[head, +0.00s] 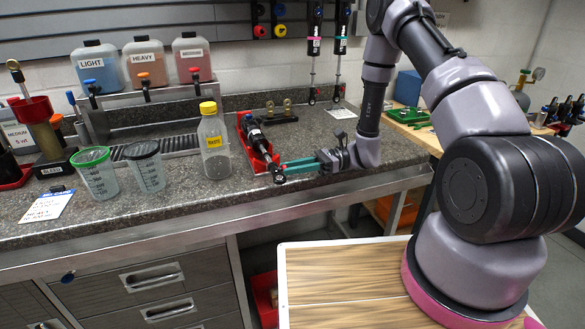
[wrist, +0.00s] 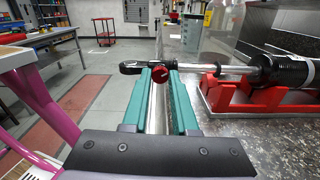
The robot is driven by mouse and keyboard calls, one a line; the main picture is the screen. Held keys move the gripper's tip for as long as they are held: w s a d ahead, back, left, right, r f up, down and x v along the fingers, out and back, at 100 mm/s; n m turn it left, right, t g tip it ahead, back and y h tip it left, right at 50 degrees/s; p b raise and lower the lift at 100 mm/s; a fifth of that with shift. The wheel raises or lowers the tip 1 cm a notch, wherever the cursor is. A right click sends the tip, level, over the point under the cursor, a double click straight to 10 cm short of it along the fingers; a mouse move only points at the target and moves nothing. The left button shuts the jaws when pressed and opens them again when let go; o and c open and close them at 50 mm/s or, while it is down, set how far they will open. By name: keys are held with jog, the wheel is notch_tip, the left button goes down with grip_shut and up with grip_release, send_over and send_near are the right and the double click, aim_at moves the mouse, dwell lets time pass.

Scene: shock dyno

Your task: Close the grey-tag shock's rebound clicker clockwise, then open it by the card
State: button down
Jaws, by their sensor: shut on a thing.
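A shock with a black body (head: 257,138) lies in a red cradle (head: 244,127) on the counter. In the wrist view its black body (wrist: 286,72), silver shaft (wrist: 220,69) and black end eye (wrist: 131,67) run across the picture. I cannot make out its tag. A red clicker knob (wrist: 160,75) sits near the eye. My gripper (head: 286,169), with teal fingers, reaches in from the right at the shaft end. In the wrist view my gripper (wrist: 163,78) is shut on the red knob, one finger on each side. A white card (head: 49,205) lies at the counter's left; its small print is unreadable.
Two shocks (head: 314,43) (head: 340,45) hang on the wall, one with a pink band, one teal. A yellow-capped bottle (head: 213,145) stands just left of the cradle. Two measuring cups (head: 97,175) (head: 146,168) stand further left. Another small card (head: 342,113) lies behind my gripper.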

jog(key=shift+m, duration=0.3)
jog(key=m, duration=2.3)
jog(key=shift+s+r+t+h, duration=0.1)
jog(key=shift+t+h, duration=0.3)
jog(key=shift+m, duration=0.4)
jog(key=c, duration=0.7)
grip_release()
jog(key=shift+d, duration=0.1)
jog(key=v, duration=1)
jog(key=shift+d, duration=0.35)
